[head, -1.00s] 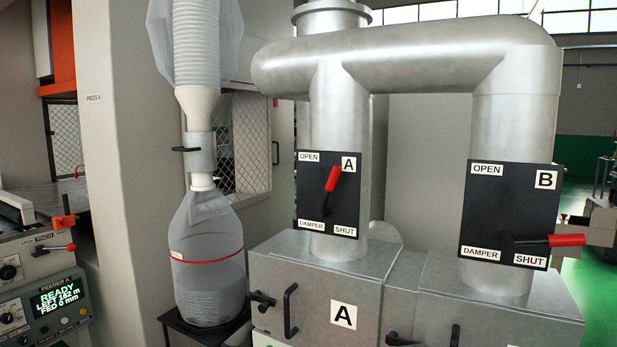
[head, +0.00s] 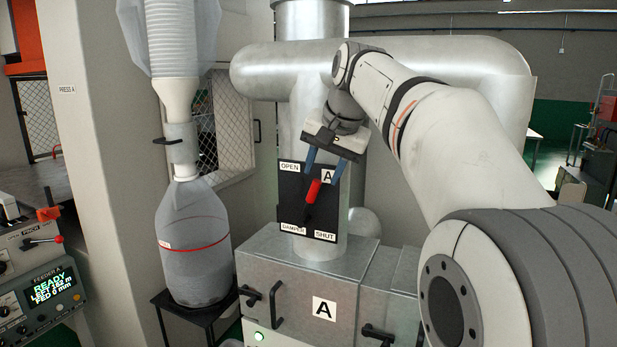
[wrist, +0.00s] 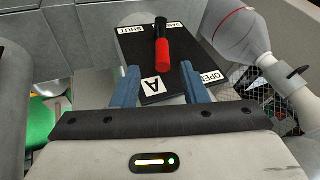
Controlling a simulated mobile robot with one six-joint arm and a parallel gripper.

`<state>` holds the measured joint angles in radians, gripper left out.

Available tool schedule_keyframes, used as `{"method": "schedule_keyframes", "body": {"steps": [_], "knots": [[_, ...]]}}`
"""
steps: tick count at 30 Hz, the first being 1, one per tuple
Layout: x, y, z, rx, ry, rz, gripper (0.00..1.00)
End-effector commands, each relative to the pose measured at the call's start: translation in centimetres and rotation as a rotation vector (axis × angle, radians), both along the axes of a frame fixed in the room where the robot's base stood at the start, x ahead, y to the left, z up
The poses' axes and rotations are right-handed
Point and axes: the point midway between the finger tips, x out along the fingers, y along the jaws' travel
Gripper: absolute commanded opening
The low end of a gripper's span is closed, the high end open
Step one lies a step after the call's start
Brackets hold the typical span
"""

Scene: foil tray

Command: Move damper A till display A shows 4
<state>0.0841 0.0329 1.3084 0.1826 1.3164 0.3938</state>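Damper A's lever has a red grip (head: 313,190) and sits on a black plate (head: 291,210) marked OPEN, SHUT, DAMPER and A, on the vertical duct. The lever points up and slightly right, between OPEN and SHUT. My gripper (head: 325,170) is at the plate's top edge with its two blue fingers apart. In the wrist view the open fingers (wrist: 159,86) lie on either side of the red grip's end (wrist: 162,56), without visible contact. Nothing is held. Display A is not seen in these views.
My arm covers the right side, hiding damper B. Below the plate is a metal box (head: 270,262) marked A with a black handle and a green light. A bagged collector (head: 192,270) stands at left. The feeder A panel (head: 50,295) is at lower left.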

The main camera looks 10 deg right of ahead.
Motion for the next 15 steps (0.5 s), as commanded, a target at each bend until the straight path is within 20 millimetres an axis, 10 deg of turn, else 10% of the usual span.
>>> {"method": "schedule_keyframes", "body": {"steps": [15], "knots": [[3.3, 0.8, -5.0, 0.005, -0.002, -0.007, 0.40]]}}
